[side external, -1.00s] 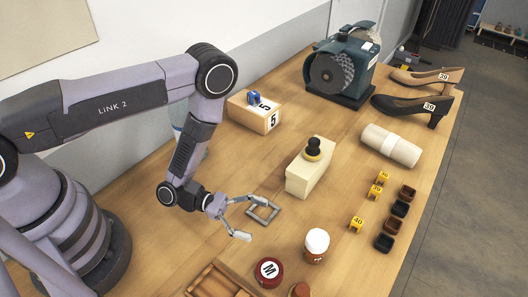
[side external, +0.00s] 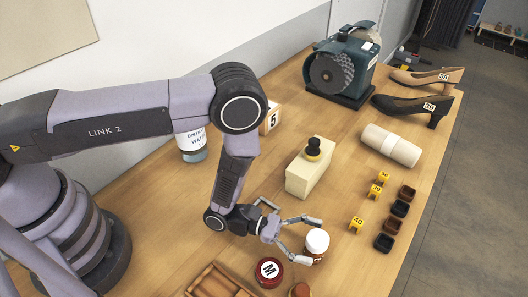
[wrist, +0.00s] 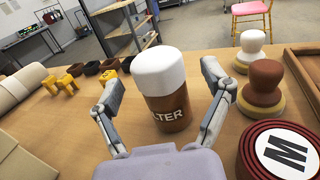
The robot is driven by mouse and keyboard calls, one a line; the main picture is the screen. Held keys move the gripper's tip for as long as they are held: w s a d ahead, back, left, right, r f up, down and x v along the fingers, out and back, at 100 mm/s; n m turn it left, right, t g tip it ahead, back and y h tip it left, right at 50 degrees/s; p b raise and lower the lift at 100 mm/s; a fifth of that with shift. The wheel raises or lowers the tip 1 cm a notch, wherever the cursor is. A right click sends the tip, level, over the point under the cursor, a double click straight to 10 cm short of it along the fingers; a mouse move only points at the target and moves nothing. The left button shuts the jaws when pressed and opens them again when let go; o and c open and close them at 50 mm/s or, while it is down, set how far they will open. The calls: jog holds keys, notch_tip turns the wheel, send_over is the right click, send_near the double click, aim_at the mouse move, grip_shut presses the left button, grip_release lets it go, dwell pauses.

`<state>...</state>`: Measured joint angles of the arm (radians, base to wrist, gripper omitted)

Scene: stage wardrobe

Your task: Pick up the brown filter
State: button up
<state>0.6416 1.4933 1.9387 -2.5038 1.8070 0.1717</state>
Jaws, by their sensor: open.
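The brown filter is a brown bottle (wrist: 170,110) with a white rounded cap and white lettering, partly readable as "LTER". It stands upright on the table, and its white cap also shows in the side external view (side external: 317,240). My gripper (side external: 309,241) is low over the table with its fingers spread. In the wrist view one finger is on each side of the bottle, with visible gaps to it. In the side external view the fingers and cap hide most of the brown body.
A red round tin marked M (side external: 268,269) stands close beside my gripper. Knobbed brushes (wrist: 264,88) are right of the bottle in the wrist view. A wooden tray (side external: 222,282) is at the front. Yellow number blocks (side external: 357,224) and small dark cups (side external: 384,242) lie beyond.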

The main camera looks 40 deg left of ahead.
jog(key=shift+w+d, duration=0.2)
jog(key=shift+d, duration=0.4)
jog(key=c, duration=1.3)
